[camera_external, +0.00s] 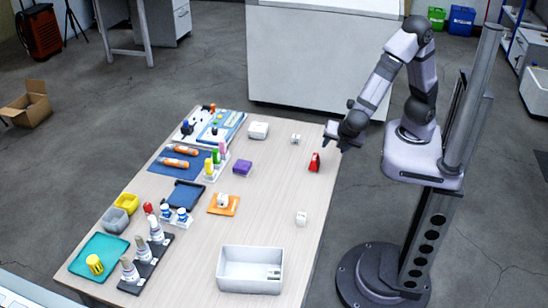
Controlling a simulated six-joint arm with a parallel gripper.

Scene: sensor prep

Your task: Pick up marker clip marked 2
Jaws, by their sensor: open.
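Several small white pieces with dark marks could be marker clips. One white piece (295,139) stands at the far right of the table, another white piece (301,218) nearer on the right side, and a third white piece (223,199) on an orange pad (224,206). Their marks are too small to read, so I cannot tell which is marked 2. My gripper (341,146) is open and empty above the table's right edge. It is right of the far white piece and apart from it. A red clip-like object (314,162) stands just below and left of my gripper.
A white bin (240,268) stands at the front. A white box (258,130), purple block (243,167), blue tray (183,195), bottle rack (148,262) and teal tray (80,268) hold the middle and left. The wooden table (270,195) is largely clear on its right side.

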